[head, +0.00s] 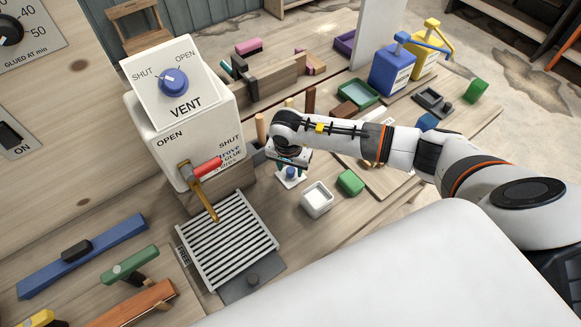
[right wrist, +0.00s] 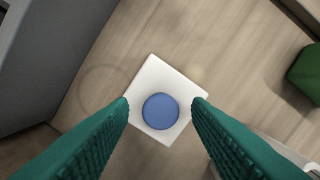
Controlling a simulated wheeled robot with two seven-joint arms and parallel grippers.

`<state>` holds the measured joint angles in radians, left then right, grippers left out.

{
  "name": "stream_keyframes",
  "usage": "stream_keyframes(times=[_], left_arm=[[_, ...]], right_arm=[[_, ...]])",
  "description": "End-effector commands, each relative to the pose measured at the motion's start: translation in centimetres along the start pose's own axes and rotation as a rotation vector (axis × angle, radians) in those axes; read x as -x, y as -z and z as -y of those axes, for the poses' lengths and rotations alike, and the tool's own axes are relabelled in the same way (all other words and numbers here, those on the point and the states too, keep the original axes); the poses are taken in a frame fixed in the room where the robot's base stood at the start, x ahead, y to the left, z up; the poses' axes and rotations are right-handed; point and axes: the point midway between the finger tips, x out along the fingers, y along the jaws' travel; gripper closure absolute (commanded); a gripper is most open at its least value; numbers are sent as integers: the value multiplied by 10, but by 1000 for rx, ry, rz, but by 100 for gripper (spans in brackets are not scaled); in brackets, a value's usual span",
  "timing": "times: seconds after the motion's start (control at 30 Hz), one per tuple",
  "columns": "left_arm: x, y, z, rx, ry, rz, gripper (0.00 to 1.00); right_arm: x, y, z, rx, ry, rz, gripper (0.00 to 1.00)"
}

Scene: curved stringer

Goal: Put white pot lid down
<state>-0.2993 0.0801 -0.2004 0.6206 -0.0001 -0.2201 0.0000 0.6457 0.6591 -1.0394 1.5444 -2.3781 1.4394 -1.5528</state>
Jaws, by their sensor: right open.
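The white pot lid (head: 287,181), a square white plate with a round blue knob, lies on the wooden bench beneath my right gripper (head: 291,167). In the right wrist view the lid (right wrist: 152,76) is centred between my two teal fingertips (right wrist: 160,101). The fingers are open, one on each side of the blue knob (right wrist: 160,111), with a gap on both sides. The white pot (head: 317,199), small, square and uncovered, stands just to the right of the lid. My left gripper is not in view.
A green block (head: 350,182) sits right of the pot; it also shows in the right wrist view (right wrist: 307,75). The white glue box (head: 187,130) with a red-handled lever and a slatted grate (head: 228,240) stand to the left. Bare bench lies around the lid.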

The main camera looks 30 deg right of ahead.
Motion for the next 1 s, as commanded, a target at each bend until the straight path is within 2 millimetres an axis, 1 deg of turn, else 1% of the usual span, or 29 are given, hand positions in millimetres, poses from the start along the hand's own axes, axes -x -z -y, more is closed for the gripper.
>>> stream_keyframes(times=[0.03,0.3,0.4,0.5,0.6,0.7,1.0], left_arm=[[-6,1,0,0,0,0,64],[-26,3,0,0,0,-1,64],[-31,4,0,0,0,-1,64],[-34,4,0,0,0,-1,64],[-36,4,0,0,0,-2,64],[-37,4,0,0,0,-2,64],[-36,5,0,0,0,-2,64]], right_arm=[[6,-1,-1,2,-4,3,56],[64,-1,-1,2,-5,6,56],[83,-1,0,1,-4,5,56],[97,0,0,1,-3,3,56],[107,0,0,1,-2,3,56],[111,0,0,0,1,1,56],[112,0,0,-1,1,1,56]])
